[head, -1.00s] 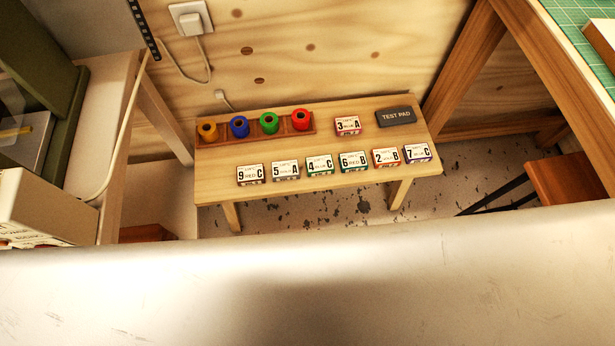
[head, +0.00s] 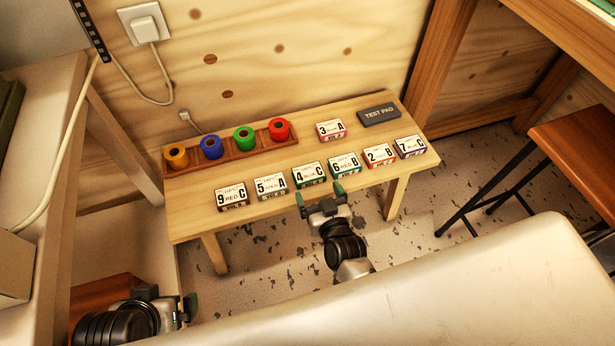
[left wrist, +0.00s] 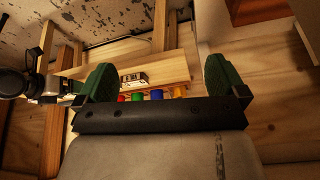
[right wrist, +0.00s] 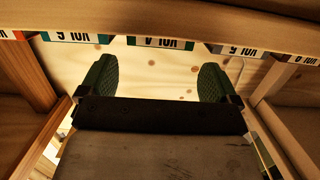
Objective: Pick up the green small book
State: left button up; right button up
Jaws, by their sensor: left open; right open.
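Small books with white covers lie in a front row on a low wooden bench. Two have green edges: the book marked 4 C (head: 309,175) and the book marked 6 B (head: 344,164), which looks more teal. In the right wrist view, upside down, green spines (right wrist: 75,38) (right wrist: 160,43) show above my fingers. My right gripper (head: 321,198) is open and empty, just in front of the bench edge near these two; contact cannot be told. My left gripper (head: 172,300) is open and empty at lower left, away from the books.
The bench (head: 205,205) also holds other books, a spool rack (head: 225,151) with coloured spools, and a dark test pad (head: 379,115). A stool (head: 575,150) stands right. A side table (head: 60,130) stands left. Floor shows in front of the bench.

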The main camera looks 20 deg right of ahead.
aim_at(310, 176)
jog(key=w, duration=0.2)
jog(key=w+b, duration=0.1)
jog(key=w, duration=0.1)
jog(key=w+f, duration=0.1)
jog(key=shift+w+a+b, duration=0.15)
jog(key=shift+w+b, duration=0.2)
jog(key=shift+w, duration=0.25)
pick_arm(q)
jog(key=w+d+r+t+h, duration=0.1)
jog(key=w+d+r+t, duration=0.1)
jog(key=w+t, duration=0.3)
jog(key=shift+w+d+r, duration=0.2)
jog(key=shift+w+r, duration=0.1)
jog(key=shift+w, duration=0.45)
pick_arm(e)
jog(key=c, duration=0.6)
